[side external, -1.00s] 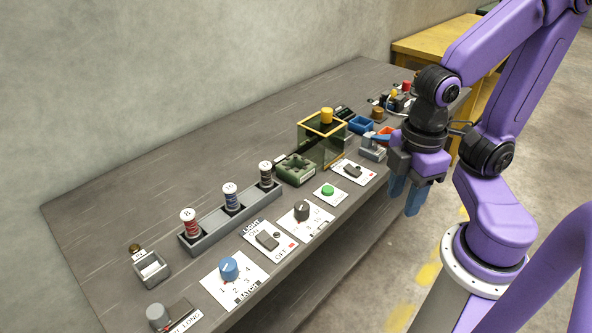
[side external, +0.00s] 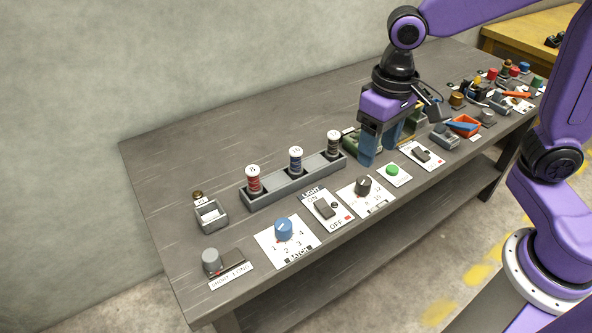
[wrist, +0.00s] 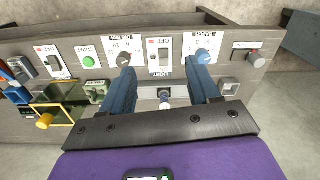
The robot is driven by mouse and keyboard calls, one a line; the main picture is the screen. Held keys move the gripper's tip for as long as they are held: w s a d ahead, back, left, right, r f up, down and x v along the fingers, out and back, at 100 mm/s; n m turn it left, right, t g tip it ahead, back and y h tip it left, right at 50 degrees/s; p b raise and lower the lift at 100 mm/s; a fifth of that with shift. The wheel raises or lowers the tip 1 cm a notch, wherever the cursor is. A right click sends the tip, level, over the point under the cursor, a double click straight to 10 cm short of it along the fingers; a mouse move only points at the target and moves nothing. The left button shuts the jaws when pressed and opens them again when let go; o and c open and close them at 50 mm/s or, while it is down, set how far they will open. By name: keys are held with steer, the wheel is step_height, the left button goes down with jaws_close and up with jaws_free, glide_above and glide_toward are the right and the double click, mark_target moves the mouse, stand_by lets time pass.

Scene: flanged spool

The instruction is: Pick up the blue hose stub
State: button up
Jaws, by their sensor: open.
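A short blue piece, which looks like the blue hose stub (side external: 460,126), lies at the orange tray towards the right end of the bench in the side view. I cannot tell whether it rests inside or on the rim. My gripper (side external: 385,150) is well to the left of it, pointing down over the bench near the spool rack, with its blue fingers apart and nothing held. In the wrist view my gripper (wrist: 163,82) is open, with a spool (wrist: 165,98) seen between the fingers. Blue shapes at the left edge there are too small to name.
The grey rack (side external: 292,181) holds three upright labelled spools. Panels with knobs and switches line the front edge, including a green button (side external: 393,170). A yellow-framed box (wrist: 68,107) shows in the wrist view. The orange tray (side external: 470,130) stands among small clutter. The back left bench is clear.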

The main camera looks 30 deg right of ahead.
steer(key=w+a+m, duration=0.3)
steer(key=w+m, duration=0.6)
steer(key=w, duration=0.5)
steer(key=m, duration=0.9)
glide_above(295, 151)
step_height(295, 151, down, 4)
steer(key=f, duration=1.1)
steer(key=shift+w+d+f, duration=0.15)
steer(key=shift+d+f, duration=0.15)
steer(key=shift+a+f, duration=0.2)
steer(key=shift+f, duration=2.45)
jaws_close()
steer(key=shift+r, duration=0.1)
